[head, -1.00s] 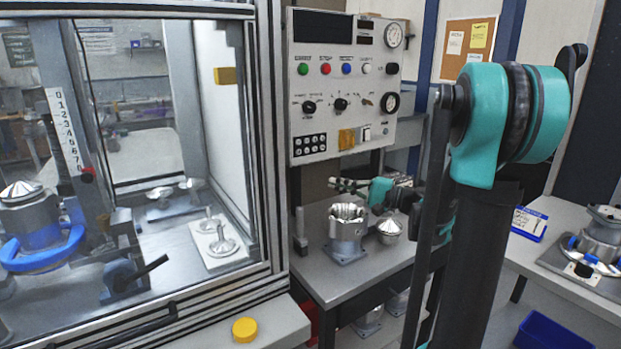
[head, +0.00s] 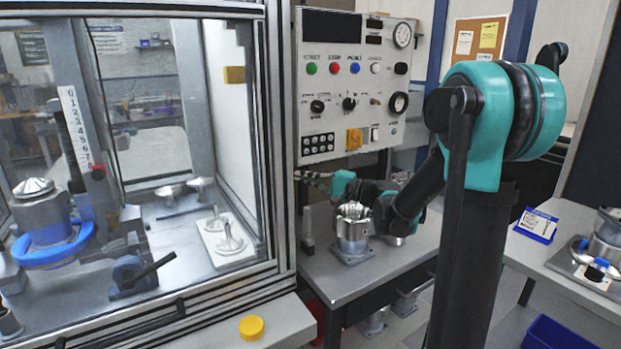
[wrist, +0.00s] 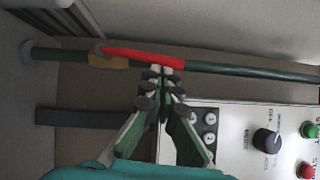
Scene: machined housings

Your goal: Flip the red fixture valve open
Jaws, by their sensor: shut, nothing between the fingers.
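The red valve handle (wrist: 143,56) shows in the wrist view as a long lever lying nearly along a dark green pipe (wrist: 235,70). Its left end meets a brass-coloured valve body (wrist: 108,62) on the pipe. In the head view my gripper (head: 308,176) is below the control panel, beside the cabinet's frame. The red handle cannot be made out in the head view.
The control panel (head: 350,85) with buttons and knobs is just above my gripper; it also fills the lower right of the wrist view (wrist: 235,140). A machined housing (head: 353,235) stands on the bench below my arm. The glazed cabinet (head: 283,130) bounds the left side.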

